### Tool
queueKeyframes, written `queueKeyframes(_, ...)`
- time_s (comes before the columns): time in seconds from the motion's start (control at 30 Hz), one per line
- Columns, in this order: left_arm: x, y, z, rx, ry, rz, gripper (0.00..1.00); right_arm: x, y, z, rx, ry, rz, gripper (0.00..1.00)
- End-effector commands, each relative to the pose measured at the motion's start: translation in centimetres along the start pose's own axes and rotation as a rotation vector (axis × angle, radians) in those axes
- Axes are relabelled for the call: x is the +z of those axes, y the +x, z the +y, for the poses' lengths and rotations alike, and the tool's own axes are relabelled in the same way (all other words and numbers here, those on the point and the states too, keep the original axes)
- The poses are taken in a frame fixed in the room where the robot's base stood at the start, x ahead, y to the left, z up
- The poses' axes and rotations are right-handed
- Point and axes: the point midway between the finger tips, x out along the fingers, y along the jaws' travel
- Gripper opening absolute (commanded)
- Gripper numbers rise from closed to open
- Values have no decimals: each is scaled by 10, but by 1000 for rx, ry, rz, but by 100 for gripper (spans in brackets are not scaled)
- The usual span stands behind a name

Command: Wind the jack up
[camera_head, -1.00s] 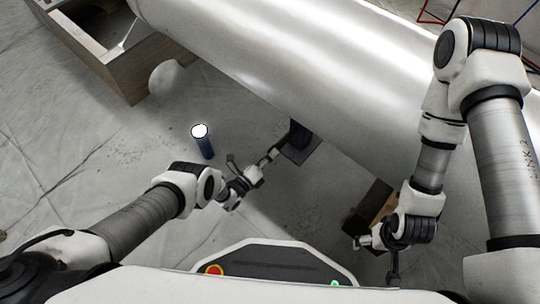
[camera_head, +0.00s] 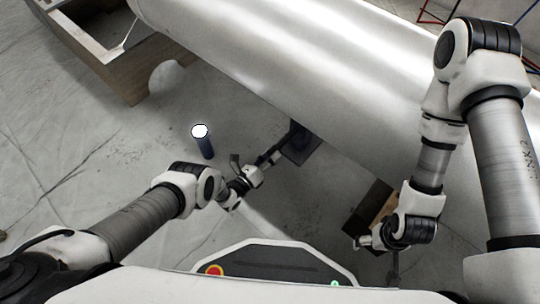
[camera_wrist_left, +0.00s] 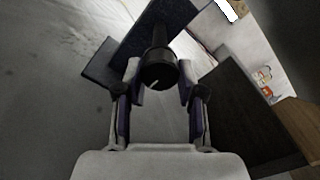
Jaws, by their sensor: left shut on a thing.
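The dark jack (camera_head: 299,142) stands on the floor under the edge of the big silver cylinder. Its dark handle (camera_head: 272,157) sticks out toward my left gripper (camera_head: 263,168). In the left wrist view, my left gripper (camera_wrist_left: 158,92) is shut on the handle's round dark end (camera_wrist_left: 158,74), one finger on each side. The dark jack base (camera_wrist_left: 103,64) shows behind it, at the upper left. The jack's top is hidden by the cylinder in the head view. My right gripper (camera_head: 366,242) hangs at the lower right, apart from the jack; its fingers are too small to judge.
The silver cylinder (camera_head: 260,50) spans the top. A torch-like dark blue cylinder with a bright white top (camera_head: 204,143) stands left of the jack. Floor at left is clear.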

Motion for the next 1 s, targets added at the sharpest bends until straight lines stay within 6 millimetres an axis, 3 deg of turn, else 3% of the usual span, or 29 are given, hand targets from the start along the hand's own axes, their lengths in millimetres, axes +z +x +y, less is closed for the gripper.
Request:
queueKeyframes(0.17, 2, 2, 0, -1, 1, -2, 4, 0, 0, 0, 0, 0, 0, 89)
queueKeyframes(0.2, 2, 2, 0, -2, 1, -2, 49, 0, 0, 0, 0, 0, 0, 89)
queueKeyframes(0.23, 2, 2, 0, -2, 0, -2, 60, 0, 0, 0, 0, 0, 0, 89)
queueKeyframes(0.27, 1, 2, 0, -1, 0, -2, 64, 0, 0, 0, 0, 0, 0, 89)
queueKeyframes(0.67, 0, -8, 1, 1, -1, 1, 64, 0, 0, 0, 0, 0, 0, 89)
queueKeyframes(0.77, 0, -24, 1, 2, -3, 2, 64, 0, 0, 0, 0, 0, 0, 89)
queueKeyframes(1.0, 0, -87, 1, 3, -2, 2, 64, 0, 0, 0, 0, 0, 0, 89)
